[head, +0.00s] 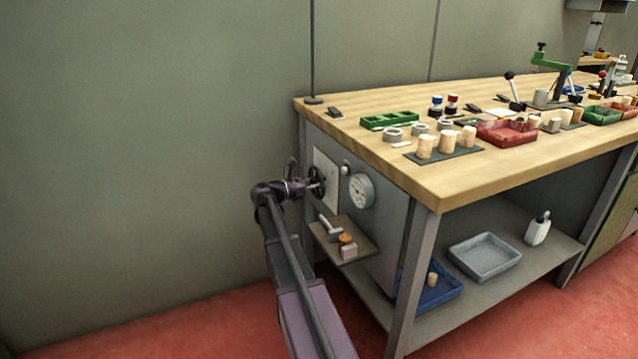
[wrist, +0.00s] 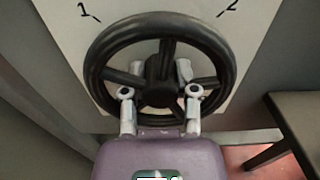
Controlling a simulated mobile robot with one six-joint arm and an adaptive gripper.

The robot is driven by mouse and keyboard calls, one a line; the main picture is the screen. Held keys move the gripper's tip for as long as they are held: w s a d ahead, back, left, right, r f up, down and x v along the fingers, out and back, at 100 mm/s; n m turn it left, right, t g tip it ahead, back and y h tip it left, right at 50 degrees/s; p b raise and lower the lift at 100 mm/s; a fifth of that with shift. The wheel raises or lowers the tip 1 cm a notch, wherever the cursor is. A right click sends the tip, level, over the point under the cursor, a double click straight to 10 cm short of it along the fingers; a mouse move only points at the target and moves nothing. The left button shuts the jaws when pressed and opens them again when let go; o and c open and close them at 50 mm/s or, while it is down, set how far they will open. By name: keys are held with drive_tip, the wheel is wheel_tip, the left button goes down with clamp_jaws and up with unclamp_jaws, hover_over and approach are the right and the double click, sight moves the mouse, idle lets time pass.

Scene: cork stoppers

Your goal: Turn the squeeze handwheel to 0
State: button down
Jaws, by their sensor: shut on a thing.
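The squeeze handwheel is a black spoked wheel (head: 316,183) on a pale plate (head: 327,162) at the bench's left end. In the wrist view the handwheel (wrist: 104,55) fills the upper middle, and its plate (wrist: 62,20) shows a 1 at upper left and a 2 at upper right, each with a tick. No 0 shows. My gripper (head: 307,186) reaches the wheel from the left. In the wrist view my gripper (wrist: 160,82) has its two fingers on either side of the hub, reaching in among the spokes, shut on the wheel. Any pointer on the wheel cannot be made out.
A round dial gauge (head: 361,191) sits right of the wheel. A small shelf (head: 357,254) with small items juts out below it. The wooden bench top (head: 420,185) overhangs above, and a bench leg (head: 414,285) stands to the right. Floor and wall at left are clear.

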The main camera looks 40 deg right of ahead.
drive_tip(key=c, duration=0.7)
unclamp_jaws()
drive_tip(key=shift+o, duration=0.2)
drive_tip(key=shift+a, duration=0.15)
drive_tip(key=v, duration=1.1)
drive_tip(key=shift+w+a, duration=0.2)
drive_tip(key=shift+a, duration=0.1)
